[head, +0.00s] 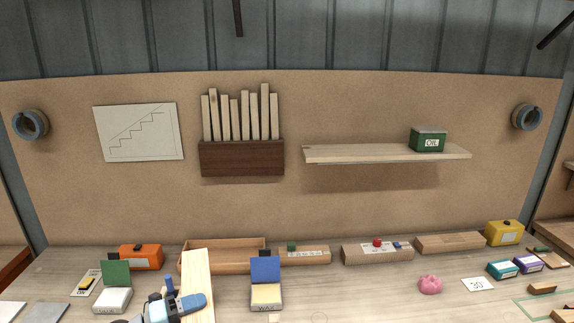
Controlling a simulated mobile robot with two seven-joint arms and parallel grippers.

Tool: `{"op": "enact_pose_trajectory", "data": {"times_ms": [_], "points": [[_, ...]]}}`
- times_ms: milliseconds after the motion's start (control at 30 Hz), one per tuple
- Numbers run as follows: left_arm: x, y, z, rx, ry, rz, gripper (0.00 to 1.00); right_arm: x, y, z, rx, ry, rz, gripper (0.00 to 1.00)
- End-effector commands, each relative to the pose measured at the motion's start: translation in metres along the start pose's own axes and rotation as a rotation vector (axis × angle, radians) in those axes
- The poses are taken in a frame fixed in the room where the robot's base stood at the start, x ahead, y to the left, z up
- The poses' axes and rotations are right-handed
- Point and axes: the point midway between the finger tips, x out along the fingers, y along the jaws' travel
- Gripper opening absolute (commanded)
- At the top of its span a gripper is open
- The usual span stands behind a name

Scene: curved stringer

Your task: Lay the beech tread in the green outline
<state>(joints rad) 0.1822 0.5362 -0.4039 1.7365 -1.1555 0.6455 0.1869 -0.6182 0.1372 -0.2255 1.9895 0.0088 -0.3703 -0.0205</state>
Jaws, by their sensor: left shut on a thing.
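A pale wooden board (198,268), which looks like the beech tread, shows at the lower left of the head view. Its lower end runs out at the bottom edge. My left gripper (180,303), with blue and dark parts, is at the board's left side and shut on it, partly overlapping it. Whether the board touches the bench cannot be told. Part of a thin green outline (516,301) shows on the bench at the far lower right, well away from the gripper. Small brown wooden pieces lie near it. My right gripper is not in view.
Behind the board stands an open wooden box (240,256). A box with a blue lid (265,270) stands right of it, a box with a green lid (114,287) left. A pink lump (430,285) and a "30" card (478,284) lie towards the outline. The bench's middle front is mostly clear.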

Motion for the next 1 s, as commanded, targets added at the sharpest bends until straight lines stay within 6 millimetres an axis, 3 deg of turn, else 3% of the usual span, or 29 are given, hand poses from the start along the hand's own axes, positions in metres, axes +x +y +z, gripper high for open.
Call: {"op": "enact_pose_trajectory", "data": {"times_ms": [33,200,500,700,1000], "points": [[-0.016,0.003,0.009,0.0,-0.014,0.002,0.08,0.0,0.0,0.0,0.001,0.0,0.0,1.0],[-0.055,0.007,0.033,0.001,-0.046,-0.001,0.08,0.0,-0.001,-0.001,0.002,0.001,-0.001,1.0],[-0.1,0.006,0.058,0.001,-0.084,-0.002,0.08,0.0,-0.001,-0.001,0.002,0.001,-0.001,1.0],[-0.118,0.005,0.067,0.001,-0.1,-0.002,0.08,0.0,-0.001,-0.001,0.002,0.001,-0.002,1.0],[-0.107,-0.004,0.046,0.002,-0.098,-0.002,0.08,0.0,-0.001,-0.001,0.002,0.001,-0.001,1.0]]}}
